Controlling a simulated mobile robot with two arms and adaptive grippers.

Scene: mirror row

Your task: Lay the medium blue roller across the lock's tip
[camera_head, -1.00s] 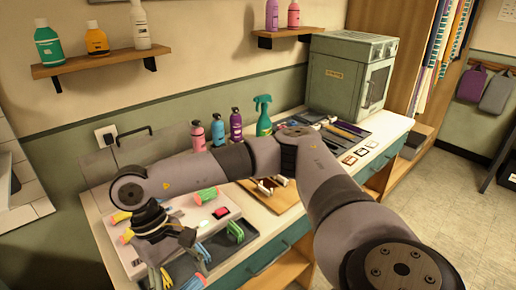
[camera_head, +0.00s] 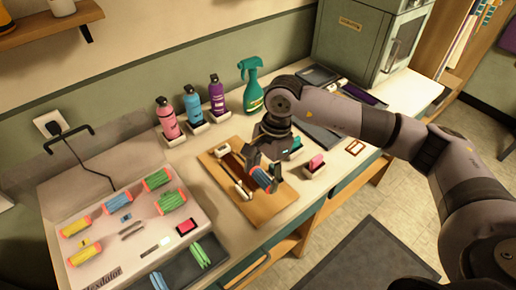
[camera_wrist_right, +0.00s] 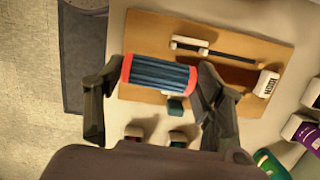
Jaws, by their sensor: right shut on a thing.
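My right gripper (camera_head: 262,172) is shut on a blue roller (camera_head: 263,178) with reddish end rims. It holds the roller over the wooden board (camera_head: 275,210). In the right wrist view the roller (camera_wrist_right: 158,74) spans between the two fingers (camera_wrist_right: 155,88), one at each end. A thin dark lock (camera_wrist_right: 213,50) lies on the board, with a white piece (camera_wrist_right: 187,44) at one end. The roller is beside the lock in that view; the height gap is unclear. In the head view the gripper partly hides the roller. My left gripper is not in view.
A white case (camera_head: 110,250) at left holds yellow, blue and green rollers. Pink, blue and purple bottles (camera_head: 192,104) and a green spray bottle (camera_head: 252,88) stand behind the board. A small holder with a pink item (camera_head: 315,165) stands to the right.

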